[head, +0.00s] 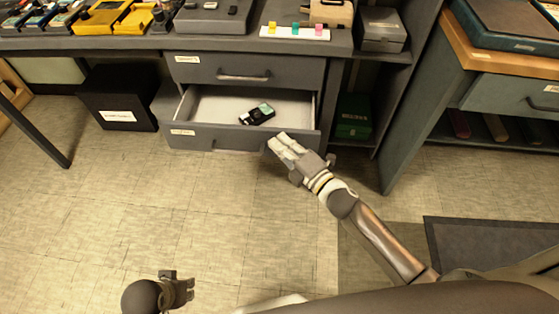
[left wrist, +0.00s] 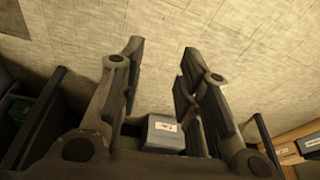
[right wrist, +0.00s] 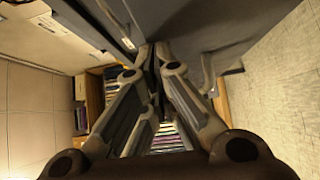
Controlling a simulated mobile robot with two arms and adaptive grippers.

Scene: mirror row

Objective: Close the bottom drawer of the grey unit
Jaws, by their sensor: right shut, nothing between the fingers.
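The grey unit (head: 335,70) stands at the back of the head view. Its bottom drawer (head: 230,137) is pulled out, with a pale inside and a small dark device (head: 258,114) lying in it. The top drawer (head: 245,71) is shut. My right gripper (head: 282,142) is shut and empty, at the right end of the bottom drawer's front; I cannot tell if it touches. In the right wrist view its fingertips (right wrist: 153,48) meet close to a grey panel. My left gripper (head: 191,290) is low at the front, over the floor; in the left wrist view its fingers (left wrist: 165,60) stand apart, empty.
A black box (head: 118,100) stands on the floor left of the unit. A green box (head: 353,116) sits on a low shelf to the right. Another bench with a drawer (head: 510,98) is at the right. The floor (head: 150,205) before the unit is clear.

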